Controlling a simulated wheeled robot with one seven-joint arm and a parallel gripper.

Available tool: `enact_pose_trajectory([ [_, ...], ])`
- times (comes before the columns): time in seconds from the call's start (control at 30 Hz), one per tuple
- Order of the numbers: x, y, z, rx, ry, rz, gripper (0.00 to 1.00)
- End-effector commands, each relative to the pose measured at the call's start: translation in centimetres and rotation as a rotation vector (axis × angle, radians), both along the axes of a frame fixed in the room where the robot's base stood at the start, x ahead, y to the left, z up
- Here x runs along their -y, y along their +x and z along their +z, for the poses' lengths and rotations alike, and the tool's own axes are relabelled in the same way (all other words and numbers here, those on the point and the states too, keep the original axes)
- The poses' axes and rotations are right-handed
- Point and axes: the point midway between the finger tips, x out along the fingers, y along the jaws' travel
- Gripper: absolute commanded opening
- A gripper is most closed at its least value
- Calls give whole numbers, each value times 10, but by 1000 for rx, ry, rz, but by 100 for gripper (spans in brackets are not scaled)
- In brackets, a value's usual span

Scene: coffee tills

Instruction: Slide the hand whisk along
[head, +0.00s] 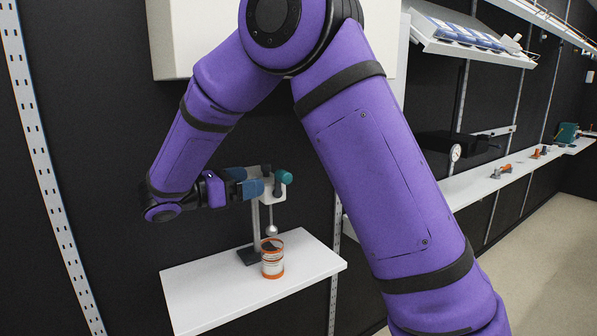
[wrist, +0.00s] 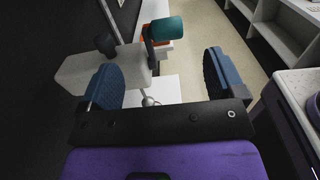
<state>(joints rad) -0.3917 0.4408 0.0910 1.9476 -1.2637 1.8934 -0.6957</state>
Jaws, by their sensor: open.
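What I take for the hand whisk is a teal-ended tool (head: 286,177) with a white body and a thin shaft ending in a metal ball, above a small shelf. It is next to an upright post on a dark base (head: 249,256). In the wrist view its teal end (wrist: 168,28) is ahead, between the fingers. A pale block (wrist: 75,72) with a dark knob lies beyond and beside the left finger; I cannot tell whether they touch. My gripper (head: 262,181) is open at the tool's height, its blue fingers apart in the wrist view (wrist: 165,78).
An orange and white can (head: 272,262) stands on the small white shelf (head: 210,290) below the ball. A dark wall is behind. At the right, a long white shelf (head: 470,185) holds several small items, with a rack of blue packs (head: 465,33) above. Floor at right is clear.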

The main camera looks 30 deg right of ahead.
Motion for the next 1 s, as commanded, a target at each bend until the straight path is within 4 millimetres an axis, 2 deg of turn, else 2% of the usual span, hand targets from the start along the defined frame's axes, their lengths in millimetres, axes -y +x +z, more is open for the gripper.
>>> enact_pose_trajectory([
  [0.17, 11, 1, 0, 0, -1, -1, 88],
  [0.5, 69, 2, 0, 0, -1, -3, 88],
  [0.7, 96, 3, 0, 0, -1, -2, 88],
  [1.0, 108, 4, 0, 0, 0, 0, 88],
])
